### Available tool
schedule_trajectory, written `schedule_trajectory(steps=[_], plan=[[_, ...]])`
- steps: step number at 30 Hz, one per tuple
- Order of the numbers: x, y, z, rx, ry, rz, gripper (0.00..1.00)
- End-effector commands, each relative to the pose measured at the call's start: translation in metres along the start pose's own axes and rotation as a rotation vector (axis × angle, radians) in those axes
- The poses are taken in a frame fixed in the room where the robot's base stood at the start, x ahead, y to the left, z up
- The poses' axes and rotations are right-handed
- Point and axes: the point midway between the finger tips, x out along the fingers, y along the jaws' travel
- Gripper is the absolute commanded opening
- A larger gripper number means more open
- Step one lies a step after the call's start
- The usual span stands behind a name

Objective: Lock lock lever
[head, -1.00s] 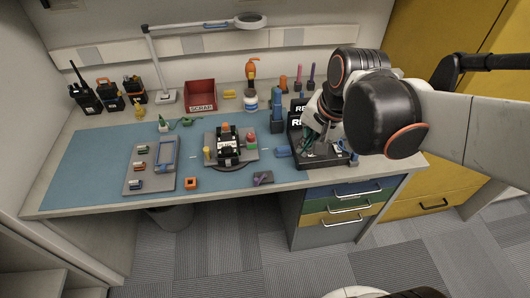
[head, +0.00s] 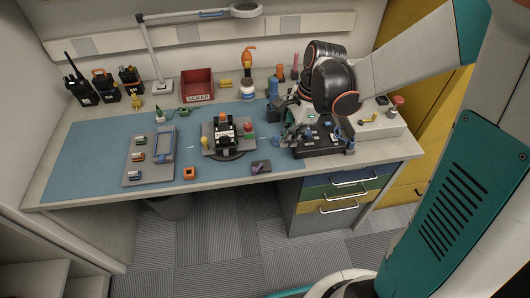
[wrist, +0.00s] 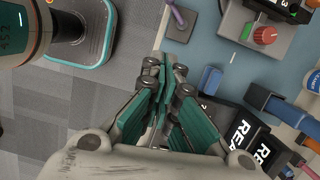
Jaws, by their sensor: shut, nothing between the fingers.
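A grey fixture (head: 242,150) stands on the blue mat with a black and orange radio (head: 224,130) in it. A yellow upright piece (head: 206,142) is at its left and a red knob (head: 248,127) at its right; the red knob also shows in the wrist view (wrist: 265,35). I cannot tell which part is the lock lever. A small grey block with a purple handle (head: 261,167) lies in front of the fixture. My gripper (head: 288,137) is shut and empty, right of the fixture and apart from it. Its teal fingers fill the middle of the wrist view (wrist: 166,68).
Black trays marked "REA" (wrist: 235,130) lie under and beside my gripper. A blue block (wrist: 211,79) sits between them and the fixture. A red scrap bin (head: 197,87) and lamp (head: 160,84) stand at the back. Drawers (head: 340,195) are below the right side.

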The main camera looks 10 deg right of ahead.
Motion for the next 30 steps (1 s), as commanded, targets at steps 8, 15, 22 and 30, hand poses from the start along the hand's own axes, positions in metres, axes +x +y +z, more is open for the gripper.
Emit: schedule_trajectory(steps=[8, 15, 22, 30], plan=[[0.0, 0.0, 0.0, 0.0, 0.0, 0.0, 0.0], [0.018, 0.0, 0.0, -0.002, 0.0, 0.0, 0.0], [0.062, 0.0, -0.001, -0.002, 0.0, 0.0, 0.0], [0.106, 0.0, 0.008, -0.005, 0.0, 0.001, 0.0]])
